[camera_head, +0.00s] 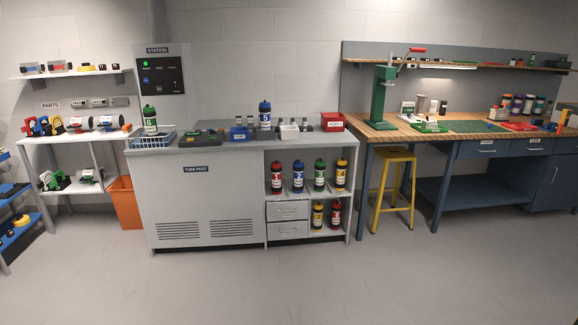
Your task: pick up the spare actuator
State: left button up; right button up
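Neither of my grippers is in view. No label that I can read marks a spare actuator, so I cannot tell which thing it is. Under the PARTS sign (50,105) on the left shelf unit (60,138) lie white-and-dark cylindrical units (108,122), small and far off. A similar pale unit (91,174) lies on the shelf below, beside a green part (54,180). Small dark parts with red, blue and orange pieces (58,66) sit on the top shelf.
A grey tube-post counter (200,190) stands in the middle with canisters and small bins on it. An orange bin (125,204) stands between it and the shelves. A yellow stool (394,190) stands before the right workbench (480,150). The floor (290,285) in front is clear.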

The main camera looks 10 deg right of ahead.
aim_at(432, 124)
jog(key=i+l+z, duration=0.3)
jog(key=i+z, duration=0.2)
jog(key=i, duration=0.3)
jog(key=i+z, duration=0.5)
jog(key=i, duration=0.3)
jog(key=i+j+z, duration=0.35)
jog(key=i+z, duration=0.15)
jog(key=i, duration=0.3)
jog(key=i+l+u, duration=0.1)
jog(key=i, duration=0.45)
jog(key=i+l, duration=0.1)
jog(key=i, duration=0.4)
jog(key=i+l+u, duration=0.15)
jog(key=i, duration=0.4)
jog(key=i+l+u, duration=0.1)
jog(key=i, duration=0.45)
jog(key=l, duration=0.1)
